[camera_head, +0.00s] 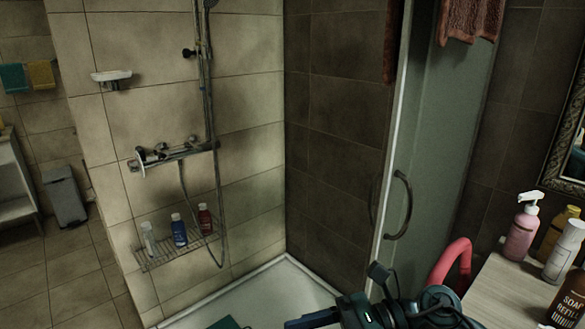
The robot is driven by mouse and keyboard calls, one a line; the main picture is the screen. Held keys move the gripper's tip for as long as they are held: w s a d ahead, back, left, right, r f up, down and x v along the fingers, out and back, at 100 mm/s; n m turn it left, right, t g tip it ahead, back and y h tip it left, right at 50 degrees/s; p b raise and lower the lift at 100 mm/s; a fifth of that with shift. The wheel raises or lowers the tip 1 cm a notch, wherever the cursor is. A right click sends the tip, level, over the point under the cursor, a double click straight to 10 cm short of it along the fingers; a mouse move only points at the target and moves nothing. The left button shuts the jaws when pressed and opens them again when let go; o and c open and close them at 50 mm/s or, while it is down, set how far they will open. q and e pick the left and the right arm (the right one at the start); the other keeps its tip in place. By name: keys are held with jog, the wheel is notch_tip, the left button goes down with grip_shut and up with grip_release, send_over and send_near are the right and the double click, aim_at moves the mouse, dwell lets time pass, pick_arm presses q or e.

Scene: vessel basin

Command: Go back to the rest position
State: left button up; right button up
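Dark parts of one of my arms (405,312) show at the bottom edge, right of the middle, in front of the shower. They seem to belong to my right arm. A narrow dark piece points left from them, low over the shower tray (270,291). The frame edge cuts it off, so I cannot tell whether that gripper is open or shut. A small teal piece (228,323) shows at the bottom edge; I cannot tell what it belongs to. I see no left gripper.
The shower door (440,140) with its curved handle (400,205) stands right of the tray. A counter (497,292) with several bottles is at the right, beside a red curved object (452,262). A wire rack (180,246) holds three bottles. Floor at left is open.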

jog(key=w+d+f+m+t+h+p, duration=0.1)
jog(key=w+d+f+m+t+h, duration=0.15)
jog(key=m+t, duration=1.1)
jog(key=w+d+f+m+t+h, duration=0.1)
jog(key=w+d+m+t, duration=0.35)
jog(key=m, duration=1.55)
jog(key=s+d+f+m+g+h, duration=0.2)
jog(key=s+f+m+h, duration=0.2)
jog(key=f+m, duration=0.5)
jog(key=s+d+f+m+g+h, duration=0.3)
jog(key=s+f+m+h, duration=0.2)
jog(key=s+f+m, duration=0.4)
jog(key=shift+s+f, duration=0.2)
jog(key=shift+f, duration=0.3)
jog(key=shift+c, duration=0.4)
